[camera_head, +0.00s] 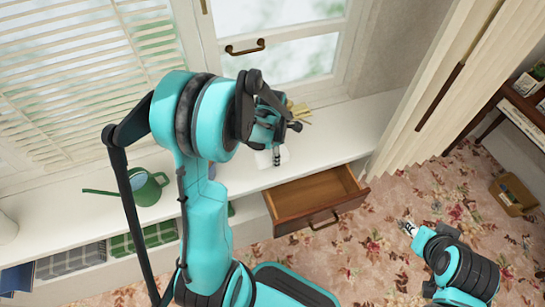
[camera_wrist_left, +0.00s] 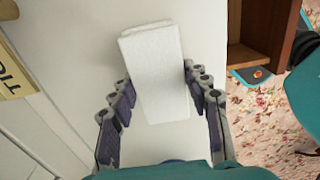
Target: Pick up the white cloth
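The white cloth (camera_wrist_left: 155,55) is a folded, block-like bundle on the white ledge in the left wrist view. My left gripper (camera_wrist_left: 158,85) is open, with one finger on each side of the cloth's near part. A gap shows on the left; the right finger is very close to the cloth, and I cannot tell if it touches. In the head view the cloth (camera_head: 264,160) is mostly hidden behind my left gripper (camera_head: 275,152). My right gripper (camera_head: 408,228) is small at the lower right, over the floor and away from the cloth; its opening is unclear.
An open wooden drawer (camera_head: 312,199) juts out below the ledge (camera_head: 335,140), right of the cloth. A green watering can (camera_head: 148,188) stands on the ledge to the left. A yellowish lettered object (camera_wrist_left: 12,75) lies left of the cloth. The window (camera_head: 285,50) is behind.

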